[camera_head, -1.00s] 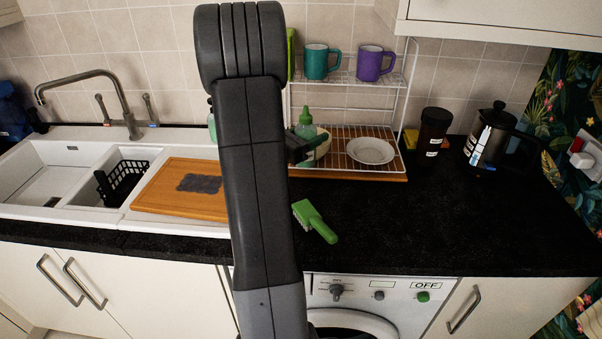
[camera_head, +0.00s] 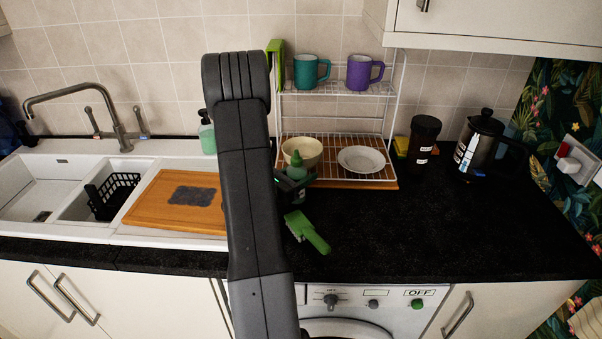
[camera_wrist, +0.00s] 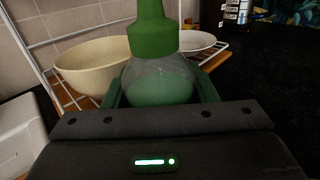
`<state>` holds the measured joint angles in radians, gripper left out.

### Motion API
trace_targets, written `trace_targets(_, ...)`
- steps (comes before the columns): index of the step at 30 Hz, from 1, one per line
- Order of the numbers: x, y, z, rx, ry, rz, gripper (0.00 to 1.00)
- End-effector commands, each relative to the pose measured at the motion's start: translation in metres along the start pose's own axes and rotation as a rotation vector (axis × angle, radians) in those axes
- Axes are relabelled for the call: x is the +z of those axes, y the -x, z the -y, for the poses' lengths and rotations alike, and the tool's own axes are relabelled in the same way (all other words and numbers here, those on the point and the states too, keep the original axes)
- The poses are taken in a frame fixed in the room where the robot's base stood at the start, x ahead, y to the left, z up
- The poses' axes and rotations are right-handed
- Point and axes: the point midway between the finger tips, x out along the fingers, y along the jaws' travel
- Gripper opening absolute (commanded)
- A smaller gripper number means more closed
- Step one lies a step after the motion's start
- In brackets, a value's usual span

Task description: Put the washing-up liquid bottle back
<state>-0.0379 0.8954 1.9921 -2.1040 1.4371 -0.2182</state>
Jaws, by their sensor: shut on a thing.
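The washing-up liquid bottle, clear with green liquid and a green pointed cap (camera_head: 297,163), is upright in front of the dish rack's left part. My gripper (camera_head: 291,183) is shut around its body, and my arm hides part of this in the head view. In the wrist view the bottle (camera_wrist: 157,75) stands between the two green-edged fingers of my gripper (camera_wrist: 158,92). Its lower part is hidden, and I cannot tell whether its base touches the worktop.
The white wire rack (camera_head: 335,136) holds a cream bowl (camera_head: 308,147), a plate (camera_head: 362,159) and two mugs above. A green brush (camera_head: 308,233) lies close in front. A soap pump bottle (camera_head: 208,136) stands behind the chopping board (camera_head: 165,212).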

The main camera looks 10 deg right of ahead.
Motion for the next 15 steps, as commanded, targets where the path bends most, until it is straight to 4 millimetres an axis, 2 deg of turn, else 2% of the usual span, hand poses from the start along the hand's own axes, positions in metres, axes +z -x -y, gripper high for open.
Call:
trace_targets(12,-0.0050,-0.0001,0.0000,0.000,-0.001,0.001,0.00)
trace_targets(13,-0.0042,0.0000,0.0001,0.000,0.000,0.001,0.56)
trace_targets(15,-0.0036,0.0000,0.0001,0.000,0.000,0.000,0.69)
